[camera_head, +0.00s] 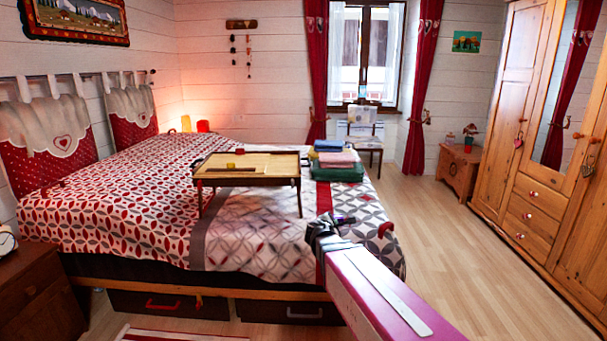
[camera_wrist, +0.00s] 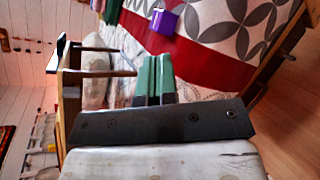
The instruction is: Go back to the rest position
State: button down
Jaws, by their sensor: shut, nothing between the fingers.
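My gripper (camera_head: 322,228) is at the end of my pink and white arm, over the near foot end of the bed (camera_head: 110,215). In the wrist view my gripper's green fingers (camera_wrist: 154,62) stand together, shut and empty, beyond a dark bar. A small purple object (camera_head: 345,220) appears just beside the gripper in the head view. In the wrist view it is a purple box (camera_wrist: 165,21) on the bedspread, apart from the fingers. The exact height of the gripper above the bed cannot be told.
A wooden bed tray (camera_head: 205,174) with small items stands on the bed. A stack of folded cloths (camera_head: 337,172) lies right of it. A red item (camera_head: 386,229) is at the bed's edge. Open floor (camera_head: 450,235) lies between bed and wardrobe (camera_head: 525,130). A nightstand (camera_head: 38,290) is near left.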

jog(key=s+d+f+m+g+y, duration=0.3)
jog(key=s+f+m+g, duration=0.3)
jog(key=s+f+m, duration=0.2)
jog(key=s+d+f+m+g+y, duration=0.3)
jog(key=s+d+f+m+g, duration=0.2)
jog(key=s+m, duration=0.7)
notch_tip(320, 180, down, 3)
jog(key=shift+s+r+m+g, duration=0.1)
jog(key=shift+s+m+g, duration=0.4)
jog(key=shift+g, duration=0.5)
